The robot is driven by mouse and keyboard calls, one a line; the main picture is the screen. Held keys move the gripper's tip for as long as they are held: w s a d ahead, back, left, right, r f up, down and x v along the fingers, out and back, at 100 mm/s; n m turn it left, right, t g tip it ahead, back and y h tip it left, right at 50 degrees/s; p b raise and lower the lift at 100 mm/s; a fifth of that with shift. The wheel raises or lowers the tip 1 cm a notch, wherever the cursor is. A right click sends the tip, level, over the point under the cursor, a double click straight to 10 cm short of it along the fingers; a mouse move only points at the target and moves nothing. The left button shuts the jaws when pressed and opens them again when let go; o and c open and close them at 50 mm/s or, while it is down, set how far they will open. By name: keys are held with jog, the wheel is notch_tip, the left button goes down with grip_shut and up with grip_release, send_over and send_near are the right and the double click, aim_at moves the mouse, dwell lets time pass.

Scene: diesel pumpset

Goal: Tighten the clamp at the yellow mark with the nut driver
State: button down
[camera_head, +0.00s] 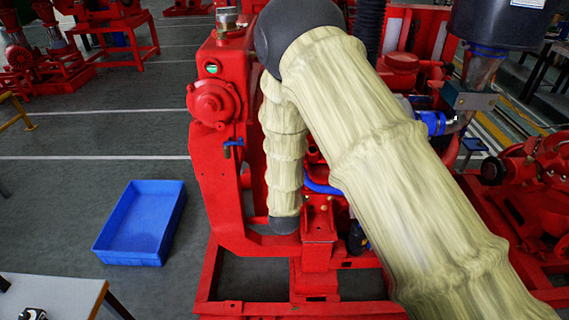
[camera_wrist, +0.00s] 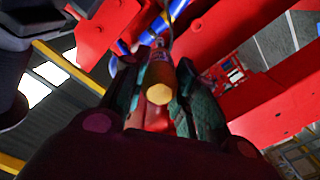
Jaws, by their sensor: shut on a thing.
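In the wrist view, my gripper (camera_wrist: 156,72) is shut on the nut driver (camera_wrist: 159,92), between two dark green finger pads. The driver's yellow hexagonal handle end faces the camera, and its shaft points away toward a blue hose (camera_wrist: 149,36) between red frame parts. I cannot tell whether the driver tip touches the clamp; the clamp's screw is not clear. In the head view, my sleeved arm hides the gripper and driver; part of a blue hose (camera_head: 322,187) shows beside the arm.
Red pumpset frame members (camera_head: 228,190) stand close around the arm, and a red beam (camera_wrist: 270,105) lies right of the gripper. A blue crate (camera_head: 170,250) sits on the floor at left, by a table corner (camera_head: 70,290). Another blue hose (camera_head: 432,123) is at right.

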jog(key=shift+w+b, duration=0.3)
jog(key=shift+w, duration=0.2)
dwell(0.7)
dwell(0.4)
jog(key=m+b, duration=0.2)
jog(key=m, duration=0.1)
jog(key=shift+d+f, duration=0.1)
jog(key=shift+f, duration=0.05)
jog(key=m+b, duration=0.2)
jog(key=m, duration=0.1)
jog(key=shift+m, duration=0.4)
jog(key=m+b, duration=0.4)
jog(key=m, duration=0.1)
jog(key=shift+b, duration=0.3)
jog(key=shift+m, duration=0.4)
jog(key=shift+s, duration=2.4)
